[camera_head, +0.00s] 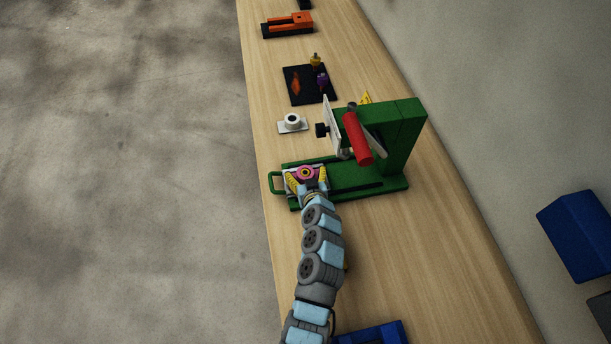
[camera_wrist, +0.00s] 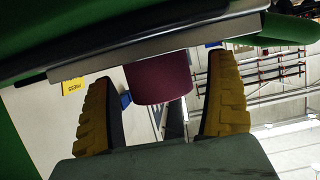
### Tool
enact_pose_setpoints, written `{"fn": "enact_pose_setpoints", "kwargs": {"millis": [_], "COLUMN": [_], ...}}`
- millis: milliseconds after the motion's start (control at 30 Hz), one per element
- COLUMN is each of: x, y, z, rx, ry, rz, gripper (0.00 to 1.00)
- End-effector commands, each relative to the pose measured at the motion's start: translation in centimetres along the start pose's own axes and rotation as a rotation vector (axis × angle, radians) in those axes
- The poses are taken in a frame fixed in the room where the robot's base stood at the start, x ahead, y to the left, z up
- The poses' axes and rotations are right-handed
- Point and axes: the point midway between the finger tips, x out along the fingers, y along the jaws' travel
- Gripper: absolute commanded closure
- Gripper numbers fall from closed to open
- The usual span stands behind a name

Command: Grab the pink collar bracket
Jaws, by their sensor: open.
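The pink collar bracket (camera_head: 305,173) sits on the near left end of the green press (camera_head: 404,130), over its flat base. In the wrist view its dark pink round collar (camera_wrist: 160,82) hangs into the picture from a grey plate edge. My gripper (camera_head: 307,177) is open, with one yellow-and-black finger on each side of the collar. The bracket's far side is hidden.
The press's red handle (camera_head: 357,139) and upright stand right of my gripper. A white collar bracket (camera_head: 292,123) lies beyond it on the wooden table (camera_head: 430,260). Farther off are a black mat (camera_head: 296,100) with small parts and an orange item (camera_head: 288,25). A blue bin (camera_head: 372,334) is nearby.

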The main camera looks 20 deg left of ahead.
Motion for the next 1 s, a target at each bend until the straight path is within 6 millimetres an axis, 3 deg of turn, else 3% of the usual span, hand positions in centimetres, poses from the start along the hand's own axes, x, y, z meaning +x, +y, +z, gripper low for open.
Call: {"fn": "enact_pose_setpoints", "kwargs": {"millis": [267,533,1000], "x": [0.14,0.14,-0.18], "y": [-0.01,-0.01,-0.04], "z": [-0.01,0.01,-0.96], "rx": [0.0,0.0,-0.002], "ry": [0.0,-0.001,0.003], "rz": [0.0,0.0,-0.001], "gripper": [0.12,0.85,0.85]}}
